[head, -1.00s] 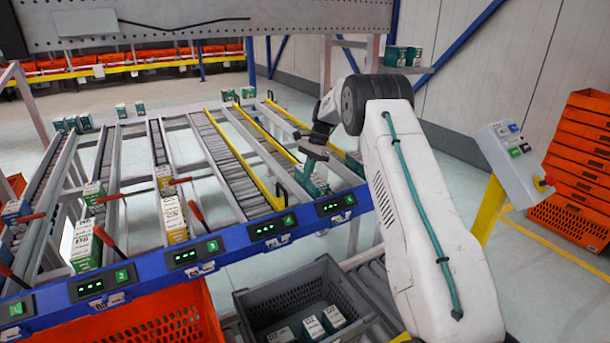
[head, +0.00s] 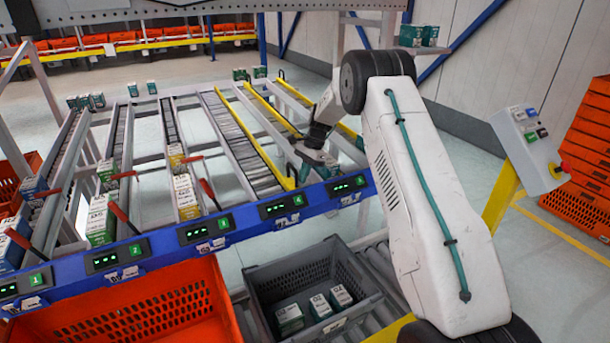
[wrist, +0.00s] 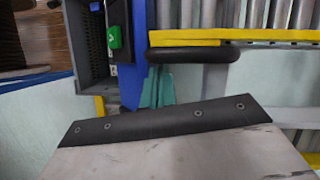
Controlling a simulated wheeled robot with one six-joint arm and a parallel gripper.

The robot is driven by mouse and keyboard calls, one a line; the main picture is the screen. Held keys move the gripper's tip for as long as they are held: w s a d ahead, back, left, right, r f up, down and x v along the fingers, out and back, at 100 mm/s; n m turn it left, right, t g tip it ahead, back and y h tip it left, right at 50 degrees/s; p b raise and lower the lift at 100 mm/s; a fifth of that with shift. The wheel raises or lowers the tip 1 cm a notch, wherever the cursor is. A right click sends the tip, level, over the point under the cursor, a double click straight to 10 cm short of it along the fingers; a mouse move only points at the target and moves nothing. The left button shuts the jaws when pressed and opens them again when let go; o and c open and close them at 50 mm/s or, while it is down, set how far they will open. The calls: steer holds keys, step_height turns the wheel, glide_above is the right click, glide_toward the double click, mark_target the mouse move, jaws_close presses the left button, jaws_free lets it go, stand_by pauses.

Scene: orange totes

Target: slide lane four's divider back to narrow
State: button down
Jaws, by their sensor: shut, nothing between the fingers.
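Lane four's yellow divider (head: 262,146) runs along the right side of its roller lane (head: 240,140), behind the display marked 4 (head: 280,207). Its black handle (head: 303,174) is at the front end. In the wrist view the yellow divider (wrist: 235,38) and black handle (wrist: 195,55) cross the upper middle. My gripper (head: 318,162) is low, just right of the handle. Its teal fingers (wrist: 157,90) show shut and empty beside the handle in the wrist view; I cannot tell whether they touch it. My wrist hides part of the fingers.
A second yellow divider (head: 270,106) lies farther right. Red levers (head: 210,193) stick up along the lanes at left. A blue front beam (head: 180,250) carries the displays. An orange tote (head: 130,305) and a grey crate (head: 262,285) with boxes stand in front. A control box (head: 528,140) stands at right.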

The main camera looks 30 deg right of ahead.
mark_target(291, 187)
steer(key=shift+a, duration=0.1)
steer(key=a, duration=0.5)
steer(key=w+d+r, duration=0.1)
steer(key=d+r, duration=0.7)
steer(key=r, duration=0.1)
steer(key=shift+w, duration=0.3)
steer(key=shift+r, duration=0.1)
stand_by(0.4)
